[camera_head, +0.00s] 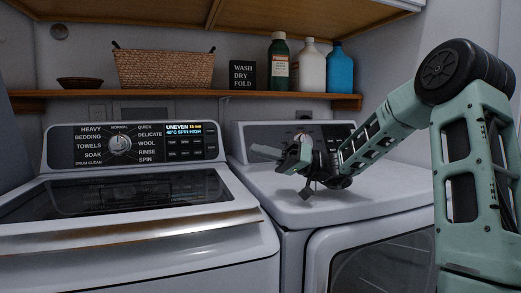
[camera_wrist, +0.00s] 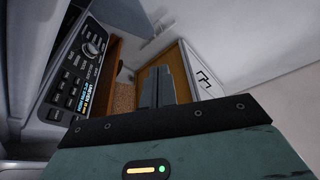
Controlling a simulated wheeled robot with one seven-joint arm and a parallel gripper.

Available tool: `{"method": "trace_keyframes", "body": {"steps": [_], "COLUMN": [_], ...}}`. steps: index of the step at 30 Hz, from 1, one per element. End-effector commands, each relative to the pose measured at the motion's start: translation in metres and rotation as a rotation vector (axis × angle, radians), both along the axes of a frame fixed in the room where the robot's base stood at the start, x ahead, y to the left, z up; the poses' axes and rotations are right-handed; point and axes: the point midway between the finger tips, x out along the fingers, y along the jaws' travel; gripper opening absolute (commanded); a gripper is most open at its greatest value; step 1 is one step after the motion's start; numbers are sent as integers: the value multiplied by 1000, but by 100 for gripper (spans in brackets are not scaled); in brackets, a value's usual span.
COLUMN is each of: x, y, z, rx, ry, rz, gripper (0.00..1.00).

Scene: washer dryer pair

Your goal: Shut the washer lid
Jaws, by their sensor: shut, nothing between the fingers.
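The washer (camera_head: 135,250) stands at the left. Its lid (camera_head: 125,195), with a dark glass panel and a bronze-coloured front edge, lies down flat over the top, or nearly so; I cannot see whether it is fully seated. The lid's glass reflects the control panel (camera_head: 135,144) behind it, which also shows tilted in the wrist view (camera_wrist: 78,75). My gripper (camera_head: 264,152) is above the dryer's top, right of the washer and apart from the lid. Its fingers point left. In the wrist view the fingers (camera_wrist: 159,88) are together and empty.
The dryer (camera_head: 330,195) stands close at the right, below my arm. A wooden shelf (camera_head: 60,101) behind holds a wicker basket (camera_head: 165,70), a dark sign (camera_head: 242,75) and several bottles (camera_head: 312,70). A cabinet (camera_head: 240,14) hangs above. Space above the washer lid is clear.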

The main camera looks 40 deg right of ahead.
Motion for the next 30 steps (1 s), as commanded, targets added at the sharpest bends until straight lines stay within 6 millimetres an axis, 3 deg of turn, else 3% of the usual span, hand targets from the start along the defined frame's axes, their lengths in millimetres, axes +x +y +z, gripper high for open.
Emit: {"method": "trace_keyframes", "body": {"steps": [6,22,26,30], "x": [-2,-3,-8,-20], "y": [0,-1,-13,-38], "z": [-10,-11,-14,-13], "rx": [0,0,0,0], "ry": [0,0,1,1], "rz": [0,-1,-2,-6], "gripper": [0,0,0,0]}}
